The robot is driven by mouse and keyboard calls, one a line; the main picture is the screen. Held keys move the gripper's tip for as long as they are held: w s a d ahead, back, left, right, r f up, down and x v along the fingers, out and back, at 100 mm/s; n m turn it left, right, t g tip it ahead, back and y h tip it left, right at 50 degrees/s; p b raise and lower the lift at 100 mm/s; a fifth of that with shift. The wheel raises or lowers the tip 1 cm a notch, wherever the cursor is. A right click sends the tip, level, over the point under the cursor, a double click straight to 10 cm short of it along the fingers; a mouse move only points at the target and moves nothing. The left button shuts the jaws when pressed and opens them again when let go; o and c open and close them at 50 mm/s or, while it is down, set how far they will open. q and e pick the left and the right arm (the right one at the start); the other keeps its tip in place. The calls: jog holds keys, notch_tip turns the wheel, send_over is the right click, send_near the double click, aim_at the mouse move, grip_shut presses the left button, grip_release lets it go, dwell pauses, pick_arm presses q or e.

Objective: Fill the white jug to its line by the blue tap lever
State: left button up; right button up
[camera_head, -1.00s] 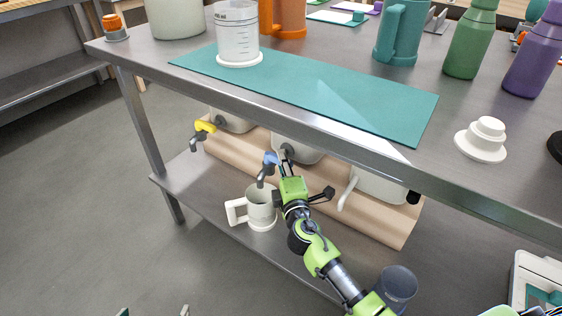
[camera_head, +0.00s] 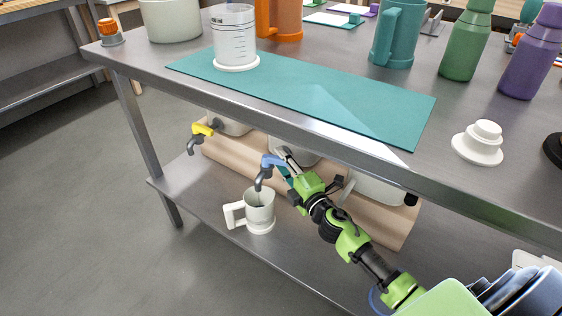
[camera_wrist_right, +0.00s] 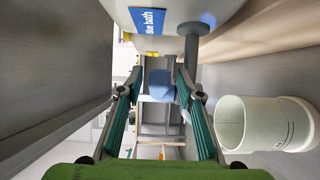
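The white jug (camera_head: 259,213) stands upright on the lower shelf with its handle to the left. Its mouth is under the spout of the blue-levered tap; its fill level and line cannot be made out. The jug also shows at the right in the right wrist view (camera_wrist_right: 262,124). The blue tap lever (camera_head: 272,160) sits on a white tank labelled in blue (camera_wrist_right: 150,20). My right gripper (camera_wrist_right: 160,82) is open, its fingers either side of the blue lever (camera_wrist_right: 160,92); contact is unclear. In the head view its fingertips (camera_head: 287,158) are beside the lever. My left gripper is not in view.
A yellow-levered tap (camera_head: 201,130) is to the left. The table's front edge (camera_head: 300,133) overhangs the tanks and my right gripper. On the table stand a clear measuring cup (camera_head: 235,40), a teal mat (camera_head: 390,115) and a white lidded piece (camera_head: 480,143). The shelf left of the jug is clear.

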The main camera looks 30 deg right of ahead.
jog(key=s, duration=1.2)
jog(key=shift+d, duration=0.2)
dwell(6.6)
